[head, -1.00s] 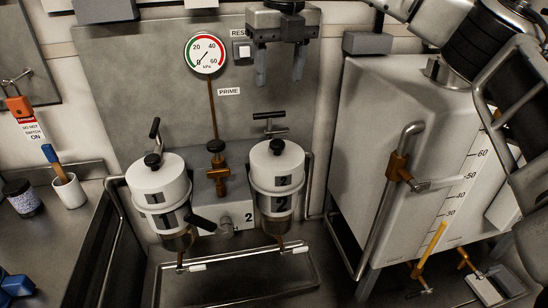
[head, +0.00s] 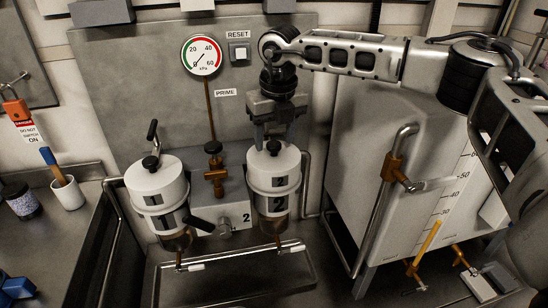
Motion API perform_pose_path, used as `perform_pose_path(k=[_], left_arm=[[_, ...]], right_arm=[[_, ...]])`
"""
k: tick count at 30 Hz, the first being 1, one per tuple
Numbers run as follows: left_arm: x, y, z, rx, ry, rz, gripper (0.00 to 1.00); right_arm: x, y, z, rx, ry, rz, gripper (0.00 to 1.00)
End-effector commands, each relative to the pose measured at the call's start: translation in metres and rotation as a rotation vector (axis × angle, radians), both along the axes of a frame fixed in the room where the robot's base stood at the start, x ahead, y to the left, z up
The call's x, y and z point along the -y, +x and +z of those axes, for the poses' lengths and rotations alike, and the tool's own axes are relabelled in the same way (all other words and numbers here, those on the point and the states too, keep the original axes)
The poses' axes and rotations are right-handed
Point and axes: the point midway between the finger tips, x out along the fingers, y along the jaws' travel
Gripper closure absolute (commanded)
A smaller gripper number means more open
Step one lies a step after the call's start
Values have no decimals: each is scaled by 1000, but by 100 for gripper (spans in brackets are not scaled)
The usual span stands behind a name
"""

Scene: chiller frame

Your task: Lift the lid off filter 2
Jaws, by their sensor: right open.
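Filter 2 (head: 273,203) is the right one of two white canisters, marked with a 2 and held in a metal ring bracket. Its white lid (head: 262,165) sits on top, with a black knob (head: 274,148) in the middle. My right gripper (head: 274,141) points down over the lid, open, with one finger on each side of the knob. I cannot tell whether the fingers touch the knob or the lid. The T-handle behind filter 2 is hidden by my gripper. My left gripper is not in view.
Filter 1 (head: 157,192) stands to the left with its own lid and knob. Brass valve (head: 214,168) is between the filters. A gauge (head: 202,56) and reset button (head: 239,53) are on the back panel. A large tank (head: 365,160) stands right, under my arm.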

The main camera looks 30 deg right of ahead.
Motion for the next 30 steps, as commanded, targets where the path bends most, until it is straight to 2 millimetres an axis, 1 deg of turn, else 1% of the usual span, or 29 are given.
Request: perform_pose_path(k=[3, 10, 11, 12, 14, 15, 16, 17, 25, 30], left_arm=[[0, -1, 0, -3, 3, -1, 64], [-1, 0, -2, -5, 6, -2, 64], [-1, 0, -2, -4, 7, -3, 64], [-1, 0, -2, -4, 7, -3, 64], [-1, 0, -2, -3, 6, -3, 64], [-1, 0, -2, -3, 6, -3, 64], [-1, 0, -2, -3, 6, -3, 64], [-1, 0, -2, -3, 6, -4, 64], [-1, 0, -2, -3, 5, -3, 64], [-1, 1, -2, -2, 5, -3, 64]], right_arm=[[0, 1, -9, 0, 0, 0, 45], [0, 1, -11, 1, 1, 0, 45], [0, 1, -11, 1, 1, 0, 51], [0, 1, -11, 1, 1, 0, 62], [0, 1, -11, 1, 1, 0, 79], [0, 1, -11, 1, 1, 0, 90], [0, 1, -11, 1, 1, 0, 98], [0, 1, -11, 1, 1, 0, 100], [0, 2, -9, 3, 1, 0, 100], [-1, 2, 0, 4, 2, 0, 100]])
